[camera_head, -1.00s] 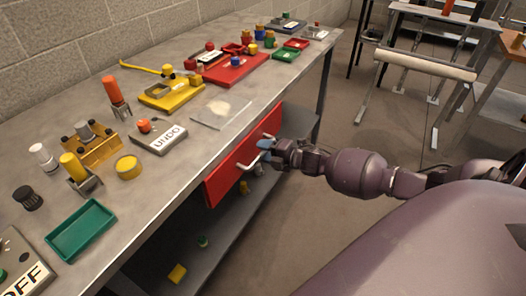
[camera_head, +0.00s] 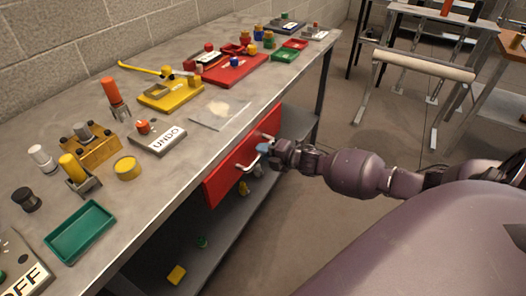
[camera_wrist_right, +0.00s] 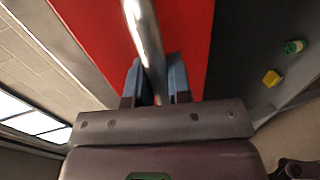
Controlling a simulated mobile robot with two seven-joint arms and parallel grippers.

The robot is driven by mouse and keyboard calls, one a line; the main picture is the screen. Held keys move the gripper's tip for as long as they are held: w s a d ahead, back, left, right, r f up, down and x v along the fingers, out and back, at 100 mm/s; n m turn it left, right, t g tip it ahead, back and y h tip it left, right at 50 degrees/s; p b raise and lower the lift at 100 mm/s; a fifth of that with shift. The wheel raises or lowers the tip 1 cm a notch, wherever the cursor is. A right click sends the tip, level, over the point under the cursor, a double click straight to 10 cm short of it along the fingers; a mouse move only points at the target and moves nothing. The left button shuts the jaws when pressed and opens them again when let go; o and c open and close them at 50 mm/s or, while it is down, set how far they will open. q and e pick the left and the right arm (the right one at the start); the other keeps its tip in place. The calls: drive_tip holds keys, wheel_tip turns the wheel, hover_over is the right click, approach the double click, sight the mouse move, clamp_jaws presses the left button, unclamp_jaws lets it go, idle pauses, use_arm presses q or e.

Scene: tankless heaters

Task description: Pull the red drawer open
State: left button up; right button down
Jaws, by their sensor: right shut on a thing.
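The red drawer (camera_head: 222,180) sits under the front edge of the grey workbench, and its red front also fills the upper middle of the right wrist view (camera_wrist_right: 95,30). A silver bar handle (camera_head: 249,164) stands out from the drawer front. My right gripper (camera_head: 264,149) is at the handle. In the right wrist view its two blue-grey fingers (camera_wrist_right: 157,82) stand on either side of the metal bar (camera_wrist_right: 143,30), shut on it. The drawer front looks about level with the bench edge. My left gripper is not in view.
The workbench top (camera_head: 190,165) holds a green tray (camera_head: 80,232), an UNDO box (camera_head: 158,139), a yellow fixture (camera_head: 170,95) and a red tray (camera_head: 236,69). A lower shelf (camera_head: 215,240) carries small coloured parts, including a yellow block (camera_head: 176,274).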

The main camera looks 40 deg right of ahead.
drive_tip(key=shift+s+d, duration=0.15)
drive_tip(key=shift+s, duration=0.2)
drive_tip(key=f+p+v, duration=0.2)
drive_tip(key=p+v, duration=0.1)
drive_tip(key=v, duration=1)
drive_tip(key=s+f+p+v, duration=0.1)
drive_tip(key=f+p+v, duration=0.2)
drive_tip(key=v, duration=1.1)
drive_tip(key=shift+d+f+p, duration=0.2)
drive_tip(key=shift+f+p, duration=0.1)
drive_tip(key=shift+p, duration=0.05)
drive_tip(key=c, duration=1.1)
unclamp_jaws()
drive_tip(key=shift+s, duration=0.1)
